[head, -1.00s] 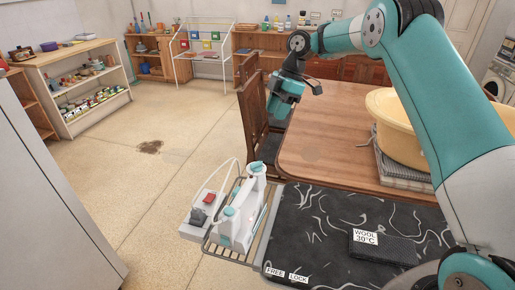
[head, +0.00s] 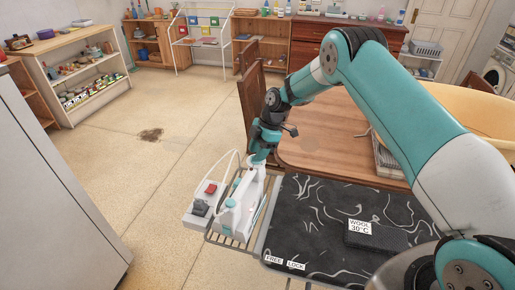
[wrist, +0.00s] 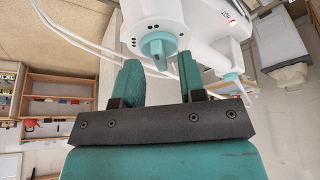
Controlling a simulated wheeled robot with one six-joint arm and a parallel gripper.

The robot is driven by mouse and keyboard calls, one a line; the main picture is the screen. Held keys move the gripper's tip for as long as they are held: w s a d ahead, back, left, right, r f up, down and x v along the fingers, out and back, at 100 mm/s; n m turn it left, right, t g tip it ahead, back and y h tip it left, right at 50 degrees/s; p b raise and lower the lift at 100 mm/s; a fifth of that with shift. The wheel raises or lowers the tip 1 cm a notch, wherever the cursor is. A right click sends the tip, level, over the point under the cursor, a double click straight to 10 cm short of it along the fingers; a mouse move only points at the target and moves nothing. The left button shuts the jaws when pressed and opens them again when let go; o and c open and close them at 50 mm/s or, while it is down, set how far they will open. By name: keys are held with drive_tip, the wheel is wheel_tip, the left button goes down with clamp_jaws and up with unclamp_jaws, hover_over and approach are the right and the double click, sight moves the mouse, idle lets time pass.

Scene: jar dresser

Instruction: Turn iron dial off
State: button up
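The white iron (head: 246,200) with teal parts stands on the wire rest at the end of the ironing board. In the wrist view its white body (wrist: 205,18) fills the top, with a small red light and lettering that seems to read HOT. A teal dial (wrist: 157,45) sticks out of the body toward my gripper (wrist: 158,72). My gripper is open, its two teal fingers apart, with the dial in line with the gap just beyond the fingertips. Contact is not clear. In the head view my gripper (head: 259,157) is at the iron's far end and partly hides it.
A white box with a red switch (head: 210,188) stands left of the iron, and a pale cord loops above it. The ironing board (head: 310,225) carries a dark folded cloth (head: 375,237) with a WOOL 30°C tag. A wooden table (head: 310,145) and chair (head: 250,95) stand behind.

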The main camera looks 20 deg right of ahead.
drive_tip(key=shift+a+f, duration=0.15)
drive_tip(key=shift+f, duration=0.25)
drive_tip(key=shift+c, duration=0.4)
clamp_jaws()
